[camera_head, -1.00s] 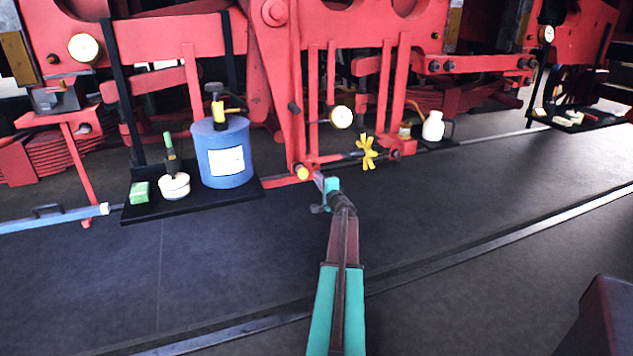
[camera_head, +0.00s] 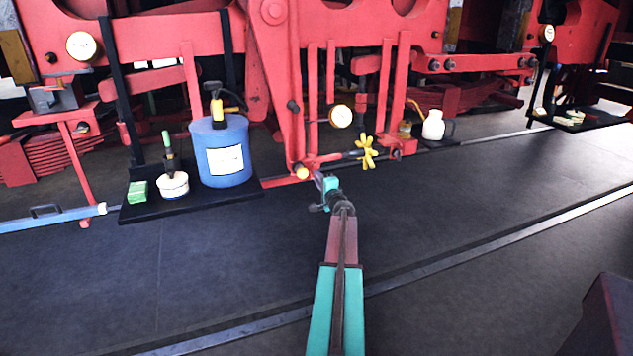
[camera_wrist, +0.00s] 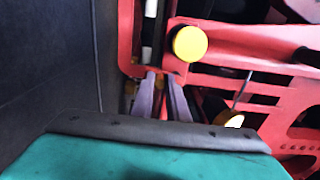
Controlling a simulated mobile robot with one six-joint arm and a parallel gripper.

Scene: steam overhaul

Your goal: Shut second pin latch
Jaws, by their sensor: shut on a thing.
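My gripper (camera_head: 315,175) is at the foot of the red frame, close beside a round yellow knob (camera_head: 302,172). In the wrist view my two grey fingers (camera_wrist: 163,76) reach to a red bracket (camera_wrist: 205,72), and the yellow knob (camera_wrist: 190,43) is just above and right of their tips. The fingers are shut on a small red part at the bracket's edge. The tips are blurred and partly hidden, so I cannot tell which part of the latch this is or whether the latch is shut.
A yellow handwheel (camera_head: 367,151) is just right of my gripper. A black tray (camera_head: 200,206) at left holds a blue can (camera_head: 222,155), a white tin (camera_head: 173,186) and a green block (camera_head: 138,191). A white bottle (camera_head: 433,126) stands right. The dark floor in front is clear.

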